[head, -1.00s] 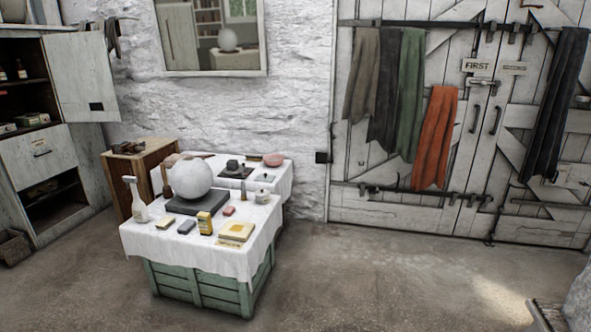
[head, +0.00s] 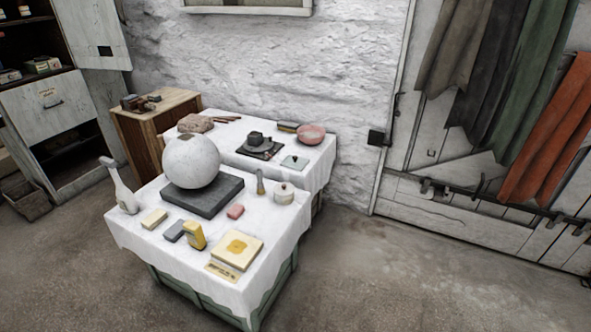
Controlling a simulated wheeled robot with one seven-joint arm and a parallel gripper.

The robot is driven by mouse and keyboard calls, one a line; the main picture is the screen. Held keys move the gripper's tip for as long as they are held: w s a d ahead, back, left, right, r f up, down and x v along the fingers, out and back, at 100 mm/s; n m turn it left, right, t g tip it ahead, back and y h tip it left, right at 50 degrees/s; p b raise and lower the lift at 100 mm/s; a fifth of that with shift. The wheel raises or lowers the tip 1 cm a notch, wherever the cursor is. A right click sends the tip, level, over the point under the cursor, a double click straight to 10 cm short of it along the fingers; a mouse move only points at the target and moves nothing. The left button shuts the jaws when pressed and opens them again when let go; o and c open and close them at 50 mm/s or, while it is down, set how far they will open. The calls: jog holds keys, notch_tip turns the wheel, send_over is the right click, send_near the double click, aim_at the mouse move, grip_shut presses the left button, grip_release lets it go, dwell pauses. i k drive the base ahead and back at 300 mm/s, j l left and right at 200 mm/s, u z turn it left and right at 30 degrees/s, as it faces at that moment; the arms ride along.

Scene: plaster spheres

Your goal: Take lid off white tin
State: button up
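A small round white tin (head: 284,193) with a knobbed lid stands upright at the right side of the near cloth-covered table (head: 150,255). The lid (head: 284,187) appears to sit on it. A small upright brownish object (head: 260,183) stands just left of the tin. My gripper is not in view.
A plaster sphere (head: 191,162) rests on a dark slab (head: 203,197) left of the tin. The floor at right (head: 400,285) is clear.

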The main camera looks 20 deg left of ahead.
aim_at(283, 190)
jog(key=i+l+u, duration=0.1)
jog(key=i+u, duration=0.25)
jog(key=i, duration=0.2)
jog(key=i+l+u, duration=0.35)
jog(key=i, duration=0.2)
jog(key=i+l+u, duration=0.4)
jog(key=i, duration=0.15)
jog(key=i+l+u, duration=0.4)
jog(key=u, duration=0.2)
jog(key=i+l+u, duration=0.15)
jog(key=l+u, duration=0.15)
jog(key=i+l+u, duration=0.1)
jog(key=l+u, duration=0.2)
jog(key=l, duration=0.15)
jog(key=i+l+u, duration=0.1)
jog(key=l+u, duration=0.5)
jog(key=l, duration=0.15)
jog(key=l+u, duration=0.25)
jog(key=l, duration=0.3)
